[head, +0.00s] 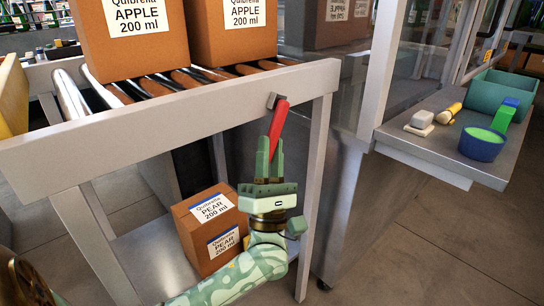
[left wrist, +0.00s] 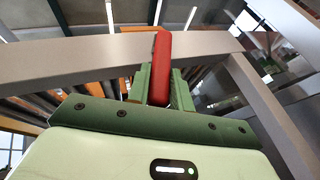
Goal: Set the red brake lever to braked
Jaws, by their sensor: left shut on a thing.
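The red brake lever (head: 279,122) is mounted on the grey front rail of the roller conveyor, near its right end. It stands nearly upright, tilted a little to the right at its top. My left gripper (head: 269,158) is below the rail and shut on the lower part of the lever. In the left wrist view the lever (left wrist: 162,62) stands up between the green fingers of my left gripper (left wrist: 160,85). The fingers hide the lever's lower end. My right gripper is not in view.
Two APPLE cartons (head: 132,38) stand on the conveyor rollers. A PEAR carton (head: 208,228) is on the lower shelf, left of my left gripper. A grey side table (head: 440,150) at the right holds a blue bowl (head: 481,142) and a teal bin (head: 502,95).

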